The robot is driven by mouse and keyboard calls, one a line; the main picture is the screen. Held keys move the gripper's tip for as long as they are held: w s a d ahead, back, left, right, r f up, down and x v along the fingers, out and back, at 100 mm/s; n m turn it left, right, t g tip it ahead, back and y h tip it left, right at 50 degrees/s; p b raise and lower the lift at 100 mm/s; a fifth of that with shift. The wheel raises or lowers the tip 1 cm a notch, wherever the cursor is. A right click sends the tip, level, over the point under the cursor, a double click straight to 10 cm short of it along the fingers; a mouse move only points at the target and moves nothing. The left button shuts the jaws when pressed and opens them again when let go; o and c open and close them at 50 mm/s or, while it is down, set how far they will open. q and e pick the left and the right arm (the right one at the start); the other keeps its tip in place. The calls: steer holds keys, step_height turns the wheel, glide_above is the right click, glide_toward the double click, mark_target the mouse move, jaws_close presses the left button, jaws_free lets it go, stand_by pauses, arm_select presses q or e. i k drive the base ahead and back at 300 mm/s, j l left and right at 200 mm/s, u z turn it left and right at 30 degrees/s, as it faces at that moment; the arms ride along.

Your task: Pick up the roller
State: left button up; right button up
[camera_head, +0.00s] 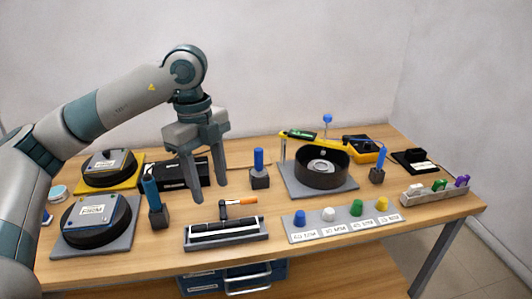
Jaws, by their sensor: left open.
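A roller with an orange handle (243,201) and a dark frame lies at the back edge of a grey tray (250,245) near the table's front. The tray holds a long black and white strip. I cannot tell whether the roller's head rests on the tray or on the strip. My left gripper (210,191) is open and empty, pointing down above the table, just behind and left of the roller. It appears apart from the roller. My right gripper is out of view.
Blue-handled tools in dark blocks stand left (157,204) and behind (259,170) the tray. Round black units (90,225) sit at the left. A black round pan (321,168) stands to the right, with a board of coloured knobs (342,229) before it.

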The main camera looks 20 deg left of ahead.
mark_target(258, 172)
steer(key=i, duration=1.1)
